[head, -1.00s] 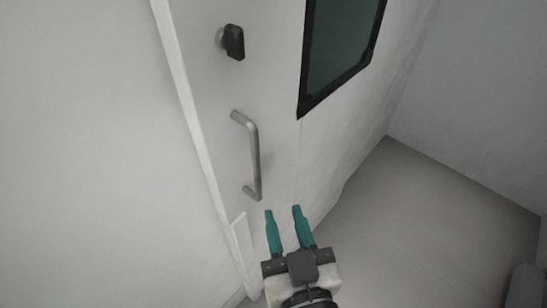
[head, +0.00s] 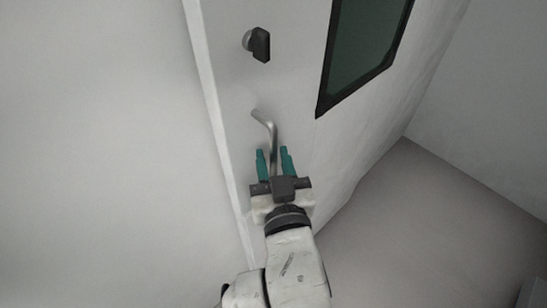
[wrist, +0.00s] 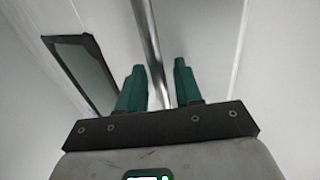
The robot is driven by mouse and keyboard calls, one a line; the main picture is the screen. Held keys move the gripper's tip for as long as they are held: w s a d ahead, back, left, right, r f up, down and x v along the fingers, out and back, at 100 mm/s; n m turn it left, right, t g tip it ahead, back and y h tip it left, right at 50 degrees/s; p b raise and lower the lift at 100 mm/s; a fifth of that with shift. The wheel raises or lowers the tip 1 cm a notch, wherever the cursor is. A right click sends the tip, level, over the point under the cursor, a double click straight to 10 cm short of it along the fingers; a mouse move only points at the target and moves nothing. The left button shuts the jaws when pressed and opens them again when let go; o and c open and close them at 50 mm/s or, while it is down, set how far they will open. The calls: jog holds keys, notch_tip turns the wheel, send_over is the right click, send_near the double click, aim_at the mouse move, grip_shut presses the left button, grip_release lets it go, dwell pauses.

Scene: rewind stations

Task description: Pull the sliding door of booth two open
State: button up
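The white door (head: 300,110) of the booth carries a grey metal bar handle (head: 265,122), upright, with its lower part hidden behind my gripper in the head view. My gripper (head: 274,150) has two green fingers, open, one on each side of the handle. In the wrist view the handle (wrist: 150,45) runs down between the fingertips of my gripper (wrist: 158,72), with a gap visible on both sides. The fingers are not closed on it.
A black latch knob (head: 260,44) sits above the handle. A dark window with a black frame (head: 362,50) is to its right. A plain pale wall (head: 100,150) is on the left. Grey floor (head: 400,230) lies open at the lower right.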

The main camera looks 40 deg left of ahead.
grip_shut()
dwell(0.3)
dwell(0.3)
